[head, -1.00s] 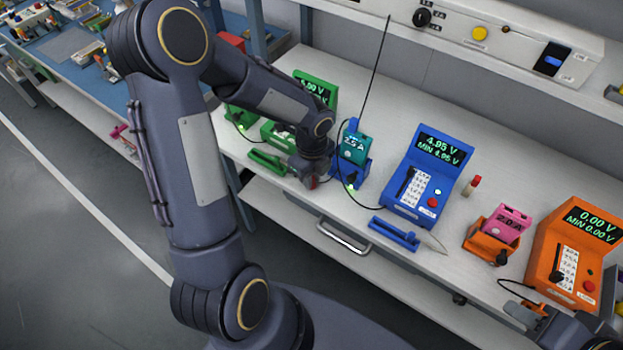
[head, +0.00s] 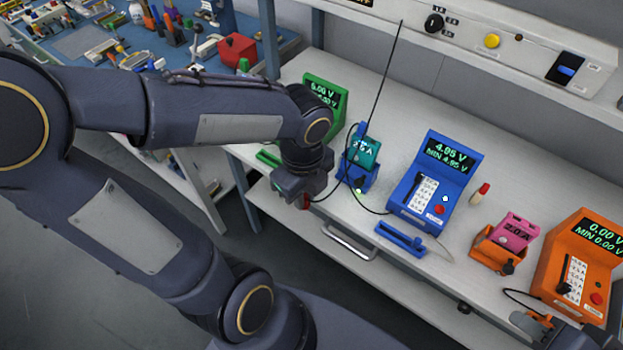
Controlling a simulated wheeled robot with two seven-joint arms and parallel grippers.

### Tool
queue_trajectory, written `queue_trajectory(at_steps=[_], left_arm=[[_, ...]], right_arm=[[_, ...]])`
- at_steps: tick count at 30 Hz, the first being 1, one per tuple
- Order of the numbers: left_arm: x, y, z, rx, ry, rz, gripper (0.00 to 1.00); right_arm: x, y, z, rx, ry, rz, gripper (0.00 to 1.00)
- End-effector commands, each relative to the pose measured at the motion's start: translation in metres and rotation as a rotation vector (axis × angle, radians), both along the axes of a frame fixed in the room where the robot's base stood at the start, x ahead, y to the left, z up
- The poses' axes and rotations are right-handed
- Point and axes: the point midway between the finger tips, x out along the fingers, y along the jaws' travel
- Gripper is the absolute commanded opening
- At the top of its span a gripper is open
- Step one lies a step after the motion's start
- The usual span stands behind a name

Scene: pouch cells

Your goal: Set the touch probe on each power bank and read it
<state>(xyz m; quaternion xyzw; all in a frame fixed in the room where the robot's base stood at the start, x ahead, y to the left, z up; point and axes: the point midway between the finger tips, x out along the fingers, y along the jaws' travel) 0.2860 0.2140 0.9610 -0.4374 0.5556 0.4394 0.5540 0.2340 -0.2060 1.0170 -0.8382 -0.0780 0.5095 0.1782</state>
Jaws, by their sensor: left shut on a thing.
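My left gripper (head: 303,198) hangs at the bench's front edge, left of the blue cradle (head: 357,176). It is shut on a mostly hidden thing; a red bit shows below. A teal power bank (head: 364,150) stands in the blue cradle, with a blue piece, perhaps the probe, at its top. The blue meter (head: 412,205) reads 4.95 V, MIN 4.95 V. A pink power bank (head: 514,232) stands in an orange cradle (head: 492,251); the orange meter (head: 572,253) reads 0.00 V. The green meter (head: 325,82) is partly hidden behind my arm. My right gripper (head: 536,322) is barely visible at lower right.
An empty-looking blue rest (head: 401,239) lies before the blue meter. A red-capped piece (head: 480,193) stands behind the pink bank. Thin dark cables cross the bench. A drawer handle (head: 345,242) sits below the front edge. A cluttered blue bench (head: 100,62) lies left.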

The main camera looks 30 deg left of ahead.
Motion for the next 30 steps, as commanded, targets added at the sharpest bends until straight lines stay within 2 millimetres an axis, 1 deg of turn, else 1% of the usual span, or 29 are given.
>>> queue_trajectory(at_steps=[1,5,9,21,24,30], left_arm=[[-0.005,-0.002,0.004,0.001,-0.003,-0.002,0.0],[-0.014,-0.004,0.012,0.0,-0.002,0.0,0.0],[-0.016,-0.005,0.029,0.0,0.0,0.0,0.0],[-0.016,-0.005,0.077,0.0,0.0,0.0,0.0],[-0.016,-0.005,0.082,0.0,0.0,0.0,0.0],[-0.016,-0.005,0.08,0.0,0.0,0.0,0.0]], right_arm=[[0.0,0.0,0.0,0.0,0.0,0.0,0.36],[0.0,0.0,0.006,0.0,0.0,0.0,0.36],[0.0,0.0,0.021,0.0,0.0,0.0,0.36],[0.0,0.0,0.068,0.0,0.0,0.0,0.36],[0.0,0.0,0.073,0.0,0.0,0.0,0.36],[0.0,0.0,0.07,0.0,0.0,0.0,0.36]])
